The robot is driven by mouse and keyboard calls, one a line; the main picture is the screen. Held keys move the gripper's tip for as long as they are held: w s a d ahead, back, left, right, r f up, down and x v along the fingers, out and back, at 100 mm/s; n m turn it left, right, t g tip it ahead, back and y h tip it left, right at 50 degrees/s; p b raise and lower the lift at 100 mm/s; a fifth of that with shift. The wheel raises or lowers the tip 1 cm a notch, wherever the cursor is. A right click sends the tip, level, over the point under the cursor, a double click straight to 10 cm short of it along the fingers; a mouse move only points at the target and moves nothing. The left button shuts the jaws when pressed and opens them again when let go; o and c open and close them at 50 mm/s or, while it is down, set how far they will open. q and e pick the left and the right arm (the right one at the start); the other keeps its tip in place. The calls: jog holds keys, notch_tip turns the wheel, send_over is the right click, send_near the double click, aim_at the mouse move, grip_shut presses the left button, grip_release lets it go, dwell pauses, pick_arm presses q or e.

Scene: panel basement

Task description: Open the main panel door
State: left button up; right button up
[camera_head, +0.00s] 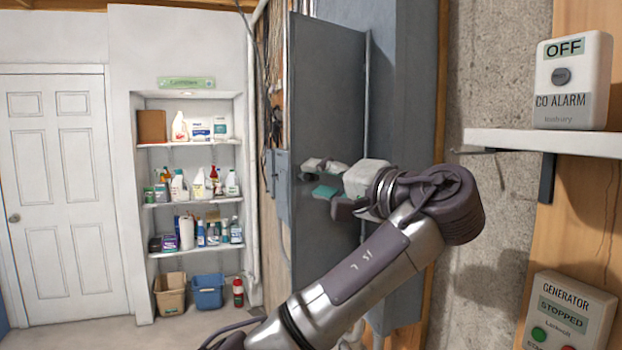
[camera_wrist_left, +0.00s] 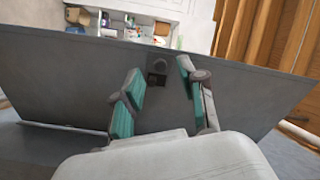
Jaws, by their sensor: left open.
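The main panel door (camera_head: 330,90) is a tall flat grey metal sheet in the middle of the head view. It stands at an angle to the blue-grey panel box (camera_head: 402,90), swung outward. My left gripper (camera_head: 318,178) is in front of the door's face, with its teal-padded fingers apart and nothing between them. In the left wrist view the open gripper (camera_wrist_left: 158,92) faces the grey door (camera_wrist_left: 60,75). A small dark latch with a ring (camera_wrist_left: 157,74) shows on the door between the fingers. Contact with the door cannot be told. My right gripper is not in view.
Shelves with bottles (camera_head: 195,190) stand at the back left beside a white door (camera_head: 60,190). A white shelf (camera_head: 545,141) with a CO alarm (camera_head: 571,85) juts out at the right, above a generator box (camera_head: 567,312). Floor shows at the lower left.

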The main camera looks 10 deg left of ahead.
pick_arm(q)
jog(key=v, duration=0.4)
jog(key=shift+s+d, duration=0.2)
jog(key=shift+d, duration=0.1)
jog(key=shift+w, duration=0.1)
